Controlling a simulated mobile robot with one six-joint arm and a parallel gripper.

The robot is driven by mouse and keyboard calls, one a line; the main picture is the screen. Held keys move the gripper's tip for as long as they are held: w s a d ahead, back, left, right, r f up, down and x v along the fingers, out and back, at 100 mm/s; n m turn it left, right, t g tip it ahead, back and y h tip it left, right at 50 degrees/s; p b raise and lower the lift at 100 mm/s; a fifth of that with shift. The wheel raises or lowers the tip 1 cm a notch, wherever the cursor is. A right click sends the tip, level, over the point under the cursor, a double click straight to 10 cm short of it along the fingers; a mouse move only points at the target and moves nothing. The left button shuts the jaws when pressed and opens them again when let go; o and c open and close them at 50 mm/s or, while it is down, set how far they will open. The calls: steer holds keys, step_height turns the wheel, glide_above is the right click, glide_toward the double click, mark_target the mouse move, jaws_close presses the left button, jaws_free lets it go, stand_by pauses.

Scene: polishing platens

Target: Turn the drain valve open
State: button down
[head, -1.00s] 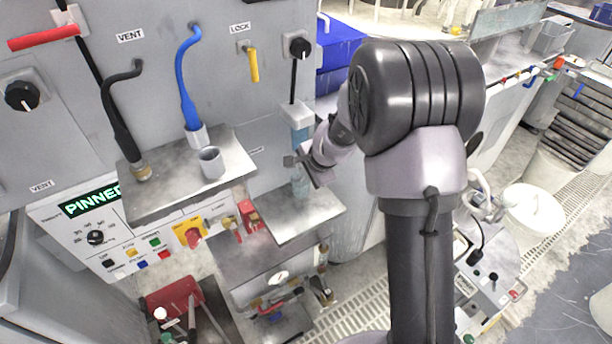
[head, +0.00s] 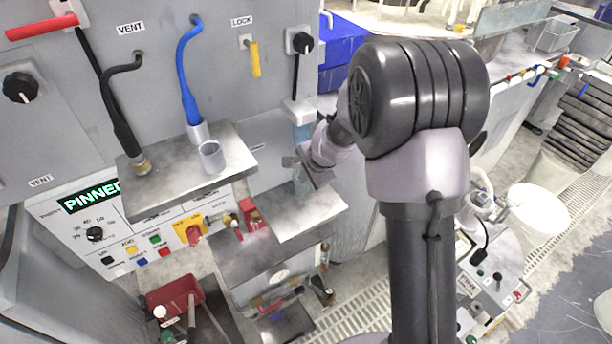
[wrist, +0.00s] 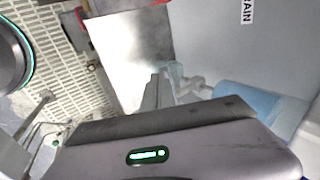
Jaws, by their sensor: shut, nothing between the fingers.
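A pale blue, see-through cylinder (head: 302,130) hangs below a white block on the grey panel, above a small metal shelf (head: 325,208). In the wrist view the blue cylinder (wrist: 245,100) lies right of centre, with a pale tap-like fitting (wrist: 192,88) at its end. A DRAIN label (wrist: 247,10) is on the panel near it. I take this fitting for the drain valve; its handle position is unclear. My gripper (head: 292,161) is shut and empty, in front of the cylinder's lower part. In the wrist view its fingertips (wrist: 156,84) are close beside the fitting; contact cannot be told.
A larger metal shelf (head: 180,190) at left carries a metal cup (head: 211,157) and hose ends. A yellow LOCK handle (head: 255,59) and a black knob (head: 302,43) are above. Floor grating lies below right.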

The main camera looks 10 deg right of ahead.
steer(key=shift+w+d+f+n+t+h+p, duration=0.1)
steer(key=shift+f+n+t+h+p, duration=0.4)
steer(key=shift+f+h, duration=0.6)
steer(key=shift+s+d+f+n+t+h+p, duration=0.15)
steer(key=shift+f+n+t+h+p, duration=0.4)
steer(key=shift+h, duration=0.9)
steer(key=shift+w+d+f+n+t+h+p, duration=0.2)
steer(key=shift+f+t+h+p, duration=0.4)
steer(key=shift+f+h, duration=0.6)
